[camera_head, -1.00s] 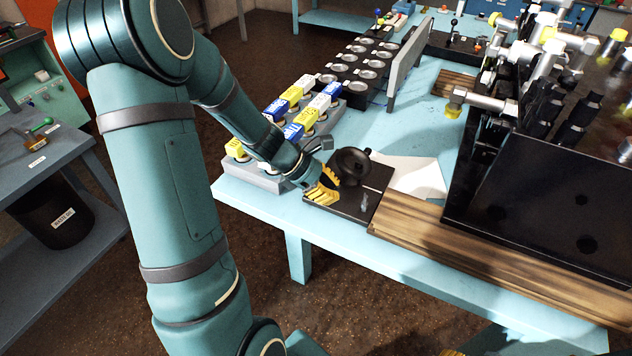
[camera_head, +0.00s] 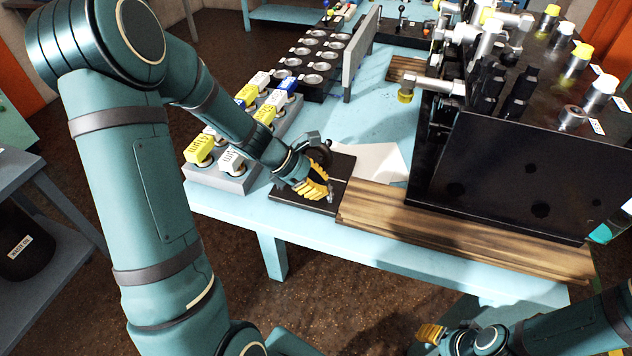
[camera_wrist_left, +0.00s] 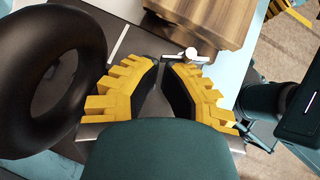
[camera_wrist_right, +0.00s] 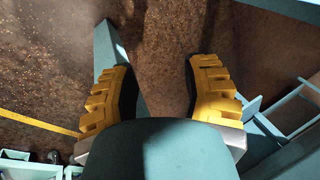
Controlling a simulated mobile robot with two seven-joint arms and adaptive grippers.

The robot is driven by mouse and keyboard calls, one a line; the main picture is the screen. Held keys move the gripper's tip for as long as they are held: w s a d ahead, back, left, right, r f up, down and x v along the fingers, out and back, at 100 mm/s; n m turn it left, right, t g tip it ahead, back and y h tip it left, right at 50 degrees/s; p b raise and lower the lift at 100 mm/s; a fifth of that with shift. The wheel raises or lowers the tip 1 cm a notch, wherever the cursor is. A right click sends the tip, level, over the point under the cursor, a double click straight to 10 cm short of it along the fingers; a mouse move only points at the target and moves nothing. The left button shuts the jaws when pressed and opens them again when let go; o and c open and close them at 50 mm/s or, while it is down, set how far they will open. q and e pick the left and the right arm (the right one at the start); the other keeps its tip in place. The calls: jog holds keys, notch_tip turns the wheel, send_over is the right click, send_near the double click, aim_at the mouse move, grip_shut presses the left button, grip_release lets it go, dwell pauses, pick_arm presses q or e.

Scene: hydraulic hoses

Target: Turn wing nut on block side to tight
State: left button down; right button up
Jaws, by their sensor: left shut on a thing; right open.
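A small silver wing nut (camera_wrist_left: 188,57) with a crossbar shows at the fingertips in the left wrist view. In the head view it shows as a small silver part (camera_head: 331,198) on a flat black block (camera_head: 340,172). My left gripper (camera_head: 326,189) reaches down over the block and is shut on the wing nut; its yellow fingers (camera_wrist_left: 163,64) partly hide the nut's stem. A thick black ring-shaped handwheel (camera_wrist_left: 88,70) stands beside the fingers. My right gripper (camera_wrist_right: 157,66) is open and empty above the floor, its fingers wide apart; one yellow finger shows low in the head view.
A wooden board (camera_head: 450,228) lies right of the block, below a large black manifold (camera_head: 510,175) with silver fittings. A grey rack (camera_head: 225,178) with yellow, white and blue connectors stands to the left. A white sheet (camera_head: 382,160) lies behind the block. The blue tabletop (camera_head: 370,120) behind is mostly clear.

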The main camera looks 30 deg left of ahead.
pick_arm(q)
jog(key=m+p, duration=0.1)
jog(key=m+g+p, duration=0.1)
jog(key=w+g+p, duration=0.1)
jog(key=shift+d+r+m+h, duration=0.2)
jog(key=shift+r+m+h, duration=0.05)
jog(key=shift+m+h, duration=0.15)
jog(key=shift+d+f+m+g, duration=0.1)
jog(key=shift+f+m+g, duration=0.05)
jog(key=shift+m+g, duration=0.3)
pick_arm(e)
jog(key=r, duration=0.2)
jog(key=w+r, duration=0.1)
jog(key=r, duration=0.1)
jog(key=shift+w+r, duration=0.15)
pick_arm(q)
jog(key=shift+s, duration=0.1)
